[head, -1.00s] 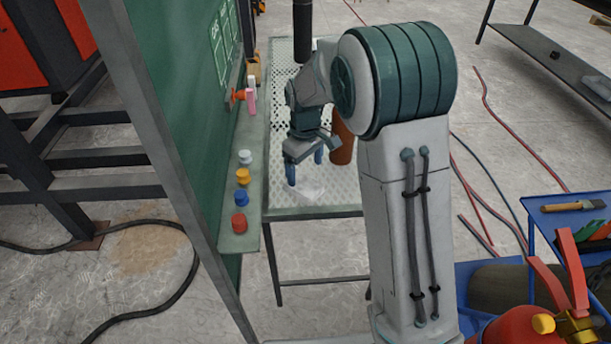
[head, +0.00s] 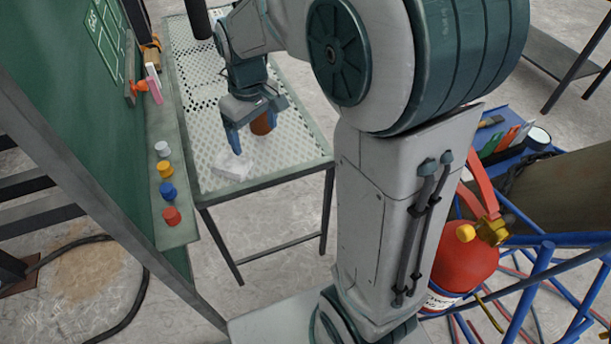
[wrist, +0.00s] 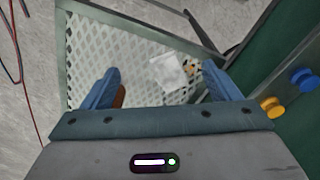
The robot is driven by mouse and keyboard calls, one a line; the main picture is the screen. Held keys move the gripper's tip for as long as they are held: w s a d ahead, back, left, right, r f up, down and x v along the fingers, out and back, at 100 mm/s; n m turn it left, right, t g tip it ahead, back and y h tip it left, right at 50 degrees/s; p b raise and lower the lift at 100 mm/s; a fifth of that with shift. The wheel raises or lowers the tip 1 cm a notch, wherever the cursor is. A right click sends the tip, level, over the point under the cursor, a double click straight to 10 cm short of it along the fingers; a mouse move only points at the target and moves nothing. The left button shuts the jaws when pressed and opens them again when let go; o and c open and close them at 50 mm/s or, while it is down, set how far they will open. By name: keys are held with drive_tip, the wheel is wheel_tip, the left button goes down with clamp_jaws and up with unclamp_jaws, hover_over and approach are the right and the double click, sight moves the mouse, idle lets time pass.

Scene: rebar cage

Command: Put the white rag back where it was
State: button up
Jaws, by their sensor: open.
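The white rag (head: 233,166) lies on the near end of the perforated metal table (head: 290,158), close to the front edge. In the wrist view the rag (wrist: 168,72) lies beyond my fingertips, between their lines. My gripper (head: 252,137) is above the table, pointing down, with its blue fingers apart and nothing between them. The wrist view also shows the gripper (wrist: 163,85) open, with the rag apart from both fingers. A small tan and dark thing (wrist: 191,67) shows beside the rag.
A green board stands left, its ledge (head: 176,190) holding several coloured caps (head: 166,170). A red fire extinguisher (head: 460,262) and a blue cart (head: 497,135) are at the right.

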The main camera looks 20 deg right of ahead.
drive_tip(key=s+d+m, duration=0.2)
drive_tip(key=s, duration=0.6)
drive_tip(key=s+d+m+t, duration=0.1)
drive_tip(key=s+d+m, duration=0.2)
drive_tip(key=s, duration=0.4)
drive_tip(key=shift+s+d+f+m, duration=0.2)
drive_tip(key=shift+s+f+m, duration=0.1)
drive_tip(key=shift+s, duration=0.1)
